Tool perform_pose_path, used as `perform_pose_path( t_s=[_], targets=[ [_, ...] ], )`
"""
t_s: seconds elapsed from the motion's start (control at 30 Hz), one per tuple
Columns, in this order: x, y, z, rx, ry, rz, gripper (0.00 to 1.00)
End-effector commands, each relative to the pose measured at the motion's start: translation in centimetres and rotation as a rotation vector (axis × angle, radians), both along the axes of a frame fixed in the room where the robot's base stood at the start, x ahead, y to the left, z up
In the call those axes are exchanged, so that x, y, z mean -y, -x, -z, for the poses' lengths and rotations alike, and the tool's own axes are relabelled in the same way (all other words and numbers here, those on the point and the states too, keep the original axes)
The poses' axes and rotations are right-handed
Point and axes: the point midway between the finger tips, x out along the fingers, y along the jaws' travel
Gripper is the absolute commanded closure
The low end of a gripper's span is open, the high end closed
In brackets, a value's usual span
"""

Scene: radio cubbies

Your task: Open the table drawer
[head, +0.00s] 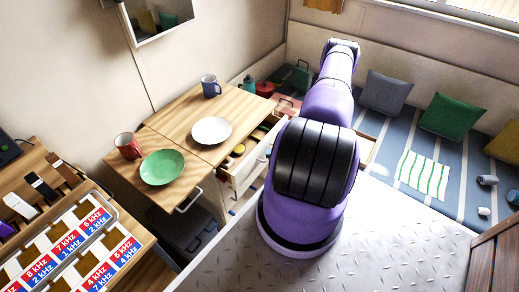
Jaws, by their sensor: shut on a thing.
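The wooden table (182,112) stands against the wall left of centre. Below its right edge a drawer with a pale front (247,169) stands pulled out. Its open top shows several small things inside, one of them yellow (239,149). A metal handle shows on the pale front. A second metal handle (188,204) is at the table's front left edge, below the green plate. My purple and black arm covers the area right of the drawer. My gripper is hidden behind the arm, so its hold cannot be seen.
A green plate (162,167), white plate (211,131), red mug (128,146) and blue mug (210,86) stand on the table. A wooden edge (367,150) shows right of my arm. Cushions lie on the blue bench. A labelled rack (75,245) is at lower left.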

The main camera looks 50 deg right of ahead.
Motion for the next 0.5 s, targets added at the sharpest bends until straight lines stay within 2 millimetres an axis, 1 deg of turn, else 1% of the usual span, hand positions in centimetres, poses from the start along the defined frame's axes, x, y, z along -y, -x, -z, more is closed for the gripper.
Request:
perform_pose_path(
  t_s=[0.03,0.2,0.3,0.5],
  targets=[
    [0.2,1.5,0.0,-0.003,-0.001,0.005,1.00],
    [0.5,6.0,0.0,-0.002,0.001,0.004,1.00],
    [0.7,8.3,0.0,-0.003,0.000,0.003,1.00],
    [1.0,11.9,0.0,-0.002,0.000,0.002,1.00]
  ],
)
